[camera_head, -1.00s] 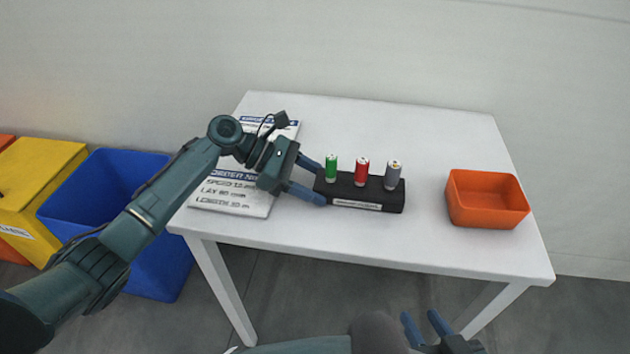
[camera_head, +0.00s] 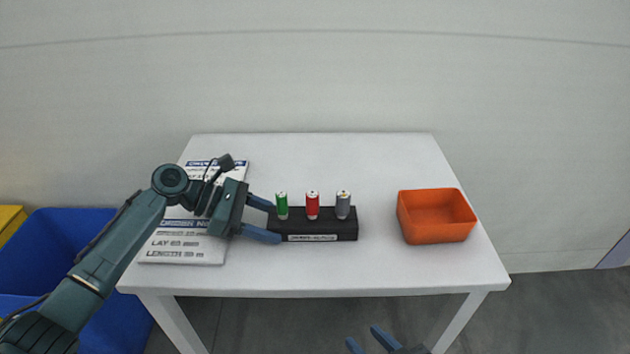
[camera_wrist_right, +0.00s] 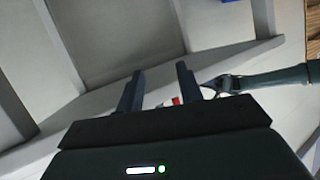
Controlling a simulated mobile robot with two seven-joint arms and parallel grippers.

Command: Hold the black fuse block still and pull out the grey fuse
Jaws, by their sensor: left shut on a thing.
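The black fuse block (camera_head: 322,228) lies on the white table with three upright fuses in it. From left to right these are a green fuse (camera_head: 282,206), a red fuse (camera_head: 312,205) and the grey fuse (camera_head: 343,206). My left gripper (camera_head: 276,220) is shut on the left end of the block, one finger on its far side and one on its near side. My right gripper (camera_head: 367,342) is low at the bottom edge of the head view, in front of the table. Its fingers stand apart with nothing between them, as the right wrist view (camera_wrist_right: 160,90) also shows.
An orange bin (camera_head: 437,236) stands on the table right of the block, with clear tabletop between. A printed order sheet (camera_head: 180,250) lies at the left under my left arm. A blue bin (camera_head: 45,250) and a yellow bin (camera_head: 10,219) stand on the floor at left.

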